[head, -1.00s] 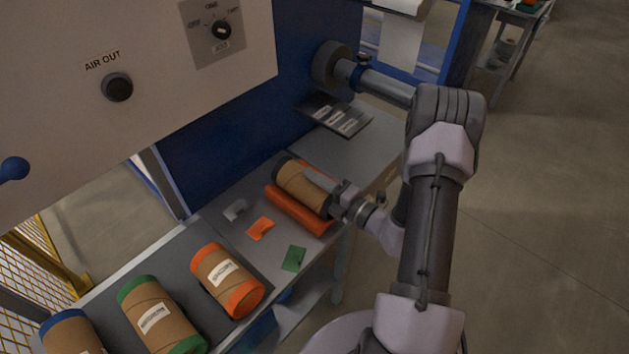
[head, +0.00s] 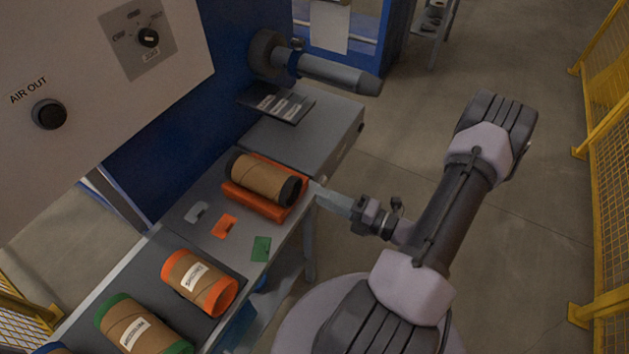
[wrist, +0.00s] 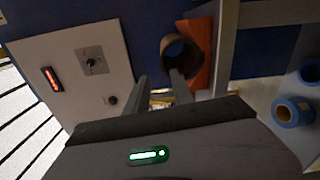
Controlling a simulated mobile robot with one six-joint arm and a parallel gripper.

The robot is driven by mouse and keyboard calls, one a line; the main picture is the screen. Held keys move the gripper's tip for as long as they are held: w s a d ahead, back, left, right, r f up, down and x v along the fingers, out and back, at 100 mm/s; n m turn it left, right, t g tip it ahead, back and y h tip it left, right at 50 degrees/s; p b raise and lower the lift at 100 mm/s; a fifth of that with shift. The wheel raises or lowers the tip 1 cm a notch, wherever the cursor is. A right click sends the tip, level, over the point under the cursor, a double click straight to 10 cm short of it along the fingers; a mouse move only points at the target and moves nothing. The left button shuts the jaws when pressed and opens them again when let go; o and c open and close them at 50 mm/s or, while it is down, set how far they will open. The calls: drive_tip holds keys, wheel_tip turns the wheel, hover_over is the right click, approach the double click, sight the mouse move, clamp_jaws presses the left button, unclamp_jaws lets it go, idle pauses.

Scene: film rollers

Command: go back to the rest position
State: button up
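My gripper (head: 326,196) is off the right edge of the bench in the head view, with its fingers pointing left towards the bench. In the wrist view its two fingers (wrist: 162,90) stand apart with nothing between them. A brown roller with dark ends (head: 265,180) lies in an orange cradle (head: 236,202) on the bench, apart from my gripper. In the wrist view the roller's open end (wrist: 178,52) shows beyond the fingers, beside the orange cradle (wrist: 203,45).
An orange-ended roller (head: 200,283) and a green-ended roller (head: 142,325) lie at the bench's near end. Small grey, orange and green cards lie by the cradle. A grey spindle (head: 335,74) juts from the blue machine. Yellow fencing (head: 608,180) stands right, past open floor.

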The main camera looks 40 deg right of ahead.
drive_tip(key=s+a+r+n+g+y, duration=0.1)
drive_tip(key=a+r+n+g+y, duration=0.1)
drive_tip(key=a+r+n+g, duration=0.75)
drive_tip(key=s+a+r+n+g+y, duration=0.15)
drive_tip(key=a+r+n+g, duration=0.3)
drive_tip(key=a+n, duration=0.9)
drive_tip(key=s+r+n+t+h, duration=0.3)
drive_tip(key=r+n+h, duration=0.5)
drive_tip(key=n, duration=1.3)
wheel_tip(320, 180, up, 3)
drive_tip(key=shift+s+a+f+n, duration=0.15)
drive_tip(key=shift+s+a+n, duration=0.15)
drive_tip(key=shift+s, duration=0.35)
